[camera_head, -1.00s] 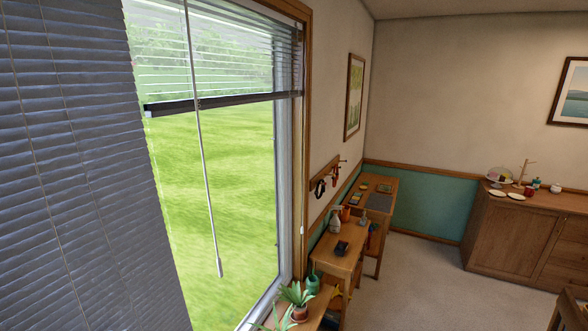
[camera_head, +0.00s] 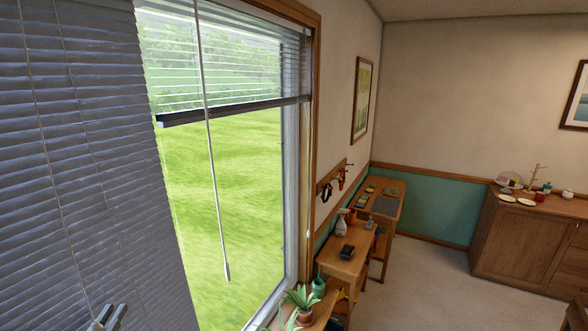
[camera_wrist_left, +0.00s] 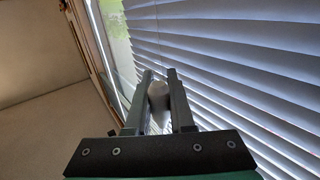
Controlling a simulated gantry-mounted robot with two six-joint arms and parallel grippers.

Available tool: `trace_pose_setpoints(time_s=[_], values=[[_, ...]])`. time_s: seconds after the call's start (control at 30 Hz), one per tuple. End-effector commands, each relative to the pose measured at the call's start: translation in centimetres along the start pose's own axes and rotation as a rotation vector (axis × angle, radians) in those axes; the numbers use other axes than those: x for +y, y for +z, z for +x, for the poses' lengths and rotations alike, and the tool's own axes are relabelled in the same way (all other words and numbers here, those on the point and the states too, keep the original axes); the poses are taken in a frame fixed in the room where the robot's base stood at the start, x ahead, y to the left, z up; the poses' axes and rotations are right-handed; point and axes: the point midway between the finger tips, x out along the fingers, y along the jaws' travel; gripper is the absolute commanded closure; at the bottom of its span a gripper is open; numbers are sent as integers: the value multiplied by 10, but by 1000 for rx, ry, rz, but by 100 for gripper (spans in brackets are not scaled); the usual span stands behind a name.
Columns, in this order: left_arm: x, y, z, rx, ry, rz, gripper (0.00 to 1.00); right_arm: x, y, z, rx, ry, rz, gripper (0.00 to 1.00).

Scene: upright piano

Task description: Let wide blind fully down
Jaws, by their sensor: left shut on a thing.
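A large near blind (camera_head: 85,150) with closed dark grey slats fills the left of the head view, running past the frame edges; its bottom is out of view. A thin pull cord (camera_head: 44,110) hangs in front of it. My left gripper (camera_head: 108,318) is at the bottom left, near the cord's lower part. In the left wrist view, my left gripper (camera_wrist_left: 158,85) is shut on a pale rounded cord knob (camera_wrist_left: 159,97), beside the slats (camera_wrist_left: 230,70). A second blind (camera_head: 225,65) is partly raised, its dark bottom rail (camera_head: 235,109) high on the window. My right gripper is not in view.
A pale wand or cord with a tassel (camera_head: 227,272) hangs before the second blind. Potted plants (camera_head: 300,300) stand on the sill below. Side tables (camera_head: 343,255) and a wooden cabinet (camera_head: 530,240) stand farther right, with open carpet (camera_head: 425,290) between.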

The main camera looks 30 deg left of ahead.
Motion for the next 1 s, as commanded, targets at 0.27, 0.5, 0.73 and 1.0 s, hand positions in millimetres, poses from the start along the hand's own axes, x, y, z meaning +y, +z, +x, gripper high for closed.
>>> trace_pose_setpoints(time_s=[0.27, 0.5, 0.73, 1.0], values=[[2, 3, 3, -6, -1, 1, 100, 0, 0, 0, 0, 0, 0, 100], [15, 2, 21, -6, 1, 2, 100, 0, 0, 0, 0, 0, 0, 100], [26, 3, 37, -7, -1, 1, 100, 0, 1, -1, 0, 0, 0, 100], [30, 3, 42, -6, -2, 1, 100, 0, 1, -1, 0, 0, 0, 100]])
